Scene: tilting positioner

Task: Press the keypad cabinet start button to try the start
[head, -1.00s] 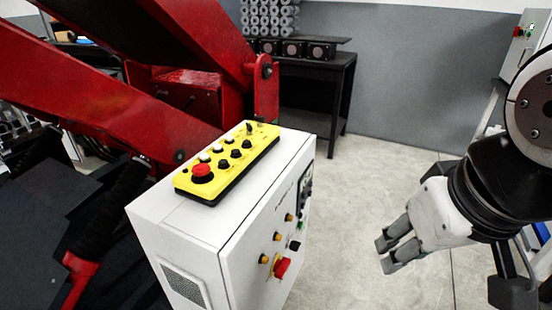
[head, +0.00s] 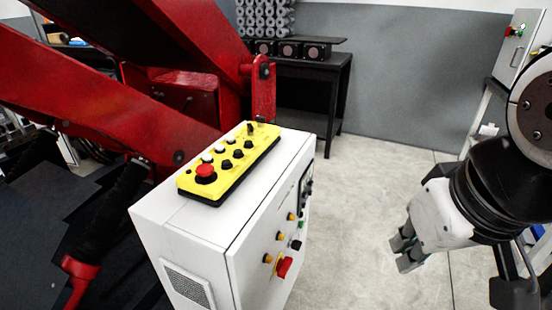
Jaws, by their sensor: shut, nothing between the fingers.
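The white cabinet (head: 185,240) stands in the centre. Its front door, seen at a steep angle, has a dark panel (head: 306,187), likely the keypad, a small green button (head: 301,224), several orange lamps or buttons, a black knob (head: 296,245) and a red switch (head: 285,266) on a yellow plate. Labels are too small to read. My gripper (head: 405,249) is shut and empty at the right, in front of the door side and clear of the cabinet, with its fingers pointing left and down.
A yellow control pendant (head: 232,165) with a red mushroom button lies on the cabinet top. A red positioner frame (head: 120,110) stands at left. A black table (head: 315,90) is behind. Another grey cabinet (head: 517,45) with red and green buttons is at far right. Floor right of the white cabinet is clear.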

